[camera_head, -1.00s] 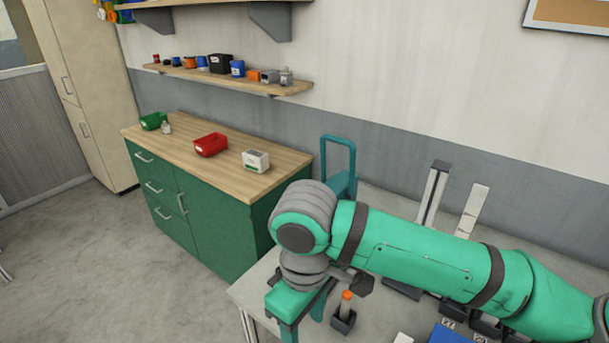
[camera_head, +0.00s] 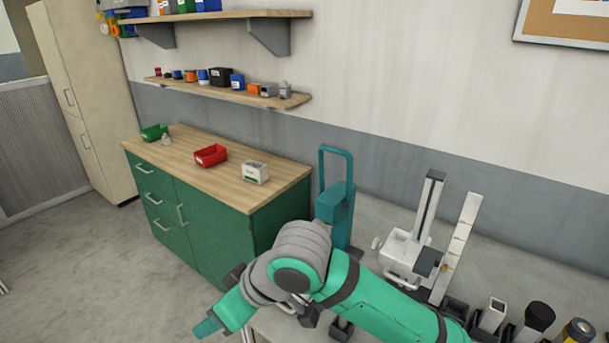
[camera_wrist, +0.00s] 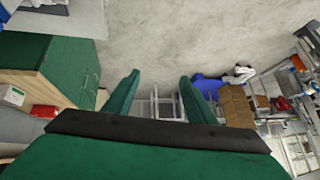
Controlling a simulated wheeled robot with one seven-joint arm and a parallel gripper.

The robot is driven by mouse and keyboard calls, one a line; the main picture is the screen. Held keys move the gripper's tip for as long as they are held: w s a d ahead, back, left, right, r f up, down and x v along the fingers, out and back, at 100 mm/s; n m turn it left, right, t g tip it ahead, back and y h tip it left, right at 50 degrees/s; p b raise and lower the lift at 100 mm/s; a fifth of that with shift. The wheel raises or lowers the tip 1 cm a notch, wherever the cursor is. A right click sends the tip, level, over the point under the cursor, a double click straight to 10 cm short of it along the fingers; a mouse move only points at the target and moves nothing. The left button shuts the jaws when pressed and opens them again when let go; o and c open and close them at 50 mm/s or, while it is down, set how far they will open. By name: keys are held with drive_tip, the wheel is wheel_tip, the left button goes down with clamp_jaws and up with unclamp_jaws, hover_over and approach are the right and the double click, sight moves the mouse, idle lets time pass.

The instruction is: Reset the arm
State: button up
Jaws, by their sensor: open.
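My gripper (camera_wrist: 160,98) is open in the wrist view, with its two green fingers spread apart and nothing between them. Grey floor and shelving lie beyond the fingers. In the head view my green and grey arm reaches in from the lower right, and the gripper end (camera_head: 210,327) points down and left, off the near edge of the workbench. The fingertips are partly cut off or hard to make out there.
The workbench (camera_head: 380,215) carries a teal press (camera_head: 335,205), a white device with a column (camera_head: 405,250) and several small holders at the lower right. A green cabinet (camera_head: 225,240) bears a red bin (camera_head: 211,155), a green bin (camera_head: 154,132) and a white box (camera_head: 255,172). Floor at left is clear.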

drive_tip(key=w+a+r+m+t+y, duration=0.5)
drive_tip(key=w+a+r+t+y, duration=0.15)
drive_tip(key=a+r+y, duration=0.2)
drive_tip(key=s+d+f+m+t+h, duration=0.3)
drive_tip(key=d+f+m+h, duration=0.15)
drive_tip(key=f, duration=0.35)
drive_tip(key=s+d+f+m+t+h, duration=0.25)
drive_tip(key=d+f+m+h, duration=0.2)
drive_tip(key=f, duration=0.35)
drive_tip(key=s+d+f+m+t+h, duration=0.2)
drive_tip(key=d+f+m+t+h, duration=0.25)
drive_tip(key=f, duration=0.35)
drive_tip(key=s+d+f+n+g, duration=0.1)
drive_tip(key=s+d+f+n, duration=0.1)
drive_tip(key=s, duration=0.6)
drive_tip(key=s+d+f+n+g+h, duration=0.1)
drive_tip(key=s+d+f, duration=0.3)
drive_tip(key=s, duration=0.5)
drive_tip(key=s+d+f+n+g+h, duration=0.1)
drive_tip(key=s+d+f+n, duration=0.2)
drive_tip(key=s, duration=0.5)
drive_tip(key=shift+s+d+f+n, duration=0.2)
drive_tip(key=shift+s+d+n, duration=0.15)
drive_tip(key=shift+d, duration=0.35)
